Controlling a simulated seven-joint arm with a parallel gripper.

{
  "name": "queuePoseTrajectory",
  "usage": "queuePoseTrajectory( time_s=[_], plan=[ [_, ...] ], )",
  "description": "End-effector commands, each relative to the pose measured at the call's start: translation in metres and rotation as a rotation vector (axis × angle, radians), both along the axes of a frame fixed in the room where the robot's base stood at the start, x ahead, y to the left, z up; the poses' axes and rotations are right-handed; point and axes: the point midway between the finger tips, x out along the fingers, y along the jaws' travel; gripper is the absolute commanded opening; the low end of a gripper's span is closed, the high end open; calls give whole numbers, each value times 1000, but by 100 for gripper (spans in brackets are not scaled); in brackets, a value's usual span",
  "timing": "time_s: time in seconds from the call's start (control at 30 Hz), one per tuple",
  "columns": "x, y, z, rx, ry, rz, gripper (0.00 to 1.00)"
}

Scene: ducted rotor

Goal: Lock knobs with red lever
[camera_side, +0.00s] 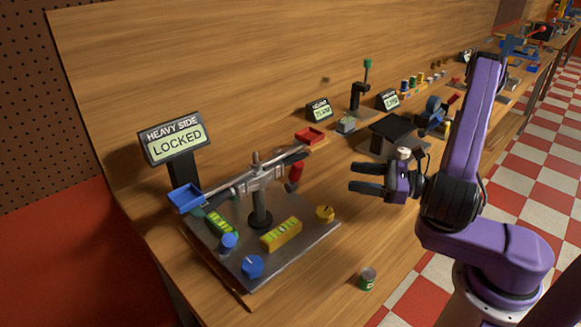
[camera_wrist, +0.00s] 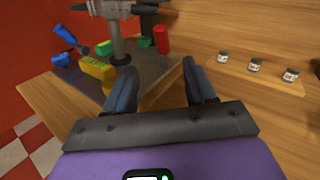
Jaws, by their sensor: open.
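A red lever handle (camera_side: 296,172) hangs under the right side of the balance beam (camera_side: 262,180); it stands upright in the wrist view (camera_wrist: 162,40). The sign (camera_side: 175,142) reads "HEAVY SIDE LOCKED". My gripper (camera_side: 352,178) is open and empty, to the right of the red lever and apart from it. In the wrist view the red lever shows beyond the open fingers (camera_wrist: 158,70).
The beam carries a blue tray (camera_side: 186,198) at left and a red tray (camera_side: 310,136) at right. Yellow (camera_side: 281,235) and green (camera_side: 223,222) levels lie on the plate. A small can (camera_side: 367,278) stands near the front edge. A dark platform (camera_side: 391,130) stands behind my gripper.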

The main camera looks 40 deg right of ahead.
Motion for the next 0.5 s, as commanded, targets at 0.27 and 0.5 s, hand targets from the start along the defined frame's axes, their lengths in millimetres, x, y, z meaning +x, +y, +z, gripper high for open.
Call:
queuePoseTrajectory(
  time_s=[0.27,0.5],
  plan=[
    [19,13,0,7,6,-7,55],
    [53,35,0,3,3,-5,55]
  ],
)
